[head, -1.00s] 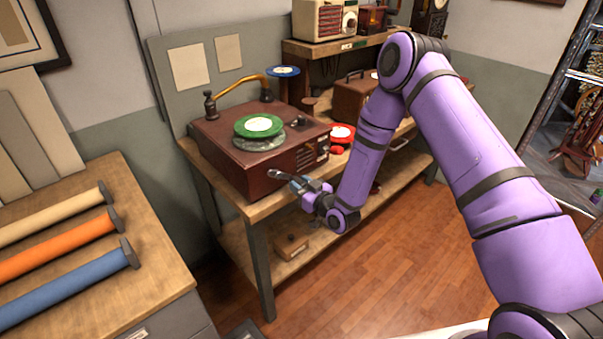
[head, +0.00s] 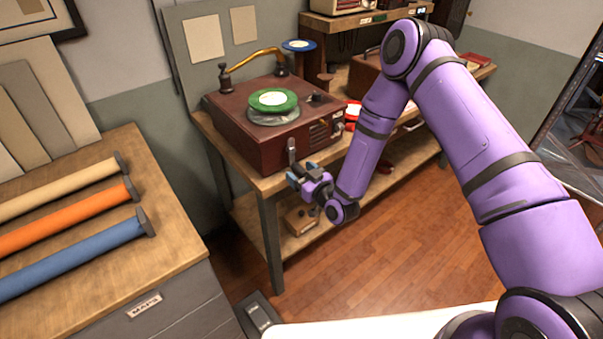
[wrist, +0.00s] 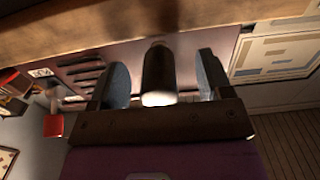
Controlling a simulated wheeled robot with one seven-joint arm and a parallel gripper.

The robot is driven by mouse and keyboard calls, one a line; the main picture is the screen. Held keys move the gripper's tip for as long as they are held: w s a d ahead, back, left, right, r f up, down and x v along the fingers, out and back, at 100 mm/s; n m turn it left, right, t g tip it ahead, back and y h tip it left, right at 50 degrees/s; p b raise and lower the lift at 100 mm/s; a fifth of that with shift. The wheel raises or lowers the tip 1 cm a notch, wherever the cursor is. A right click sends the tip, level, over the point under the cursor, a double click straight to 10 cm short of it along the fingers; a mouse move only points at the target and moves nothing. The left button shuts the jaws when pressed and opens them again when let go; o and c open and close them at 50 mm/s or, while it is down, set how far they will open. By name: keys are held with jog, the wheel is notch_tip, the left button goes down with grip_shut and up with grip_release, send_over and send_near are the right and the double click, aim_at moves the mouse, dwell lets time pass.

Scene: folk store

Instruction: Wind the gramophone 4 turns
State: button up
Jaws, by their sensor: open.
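The gramophone (head: 253,135) is a dark red-brown box on a wooden bench, with a green disc (head: 273,99) on its turntable and a brass tone arm (head: 252,58). Its crank (head: 291,152) is on the front face, with the arm hanging downward. My gripper (head: 297,177) is at the lower end of the crank. In the wrist view, a dark cylindrical crank handle (wrist: 158,72) with a bright end stands between my two fingers (wrist: 160,82). Gaps show on both sides of it, so the fingers are apart around it and not closed on it.
A wooden bench (head: 268,184) carries the gramophone, with a small wooden box (head: 300,219) on its lower shelf. A counter (head: 100,245) with coloured rolls stands at the left. A grey pedal-like object (head: 258,315) lies on the floor. Wooden floor (head: 400,240) is open in front.

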jog(key=v, duration=0.9)
dwell(0.8)
dwell(0.4)
jog(key=w+d+r+n+g+h, duration=0.1)
jog(key=w+d+r+h, duration=0.15)
jog(key=r, duration=0.45)
jog(key=w+d+r+g+h, duration=0.1)
jog(key=w+d+r+g, duration=0.1)
jog(key=w+r, duration=0.35)
jog(key=s+d+r+m+g+h, duration=0.1)
jog(key=s+d+r+h, duration=0.2)
jog(key=r, duration=0.5)
jog(key=s+d+r+m+g+h, duration=0.1)
jog(key=s+d+r, duration=0.2)
jog(key=d+r, duration=0.35)
jog(key=s+d+r+m+g+h, duration=0.2)
jog(key=s+d+r+m+h, duration=0.15)
jog(key=s+r, duration=0.95)
jog(key=s+d+r+m+g+y, duration=0.1)
jog(key=s+d+r+m+g, duration=0.1)
jog(key=s, duration=1.6)
jog(key=shift+d+r+g, duration=0.4)
jog(key=shift+d+r, duration=0.05)
jog(key=shift+r, duration=0.15)
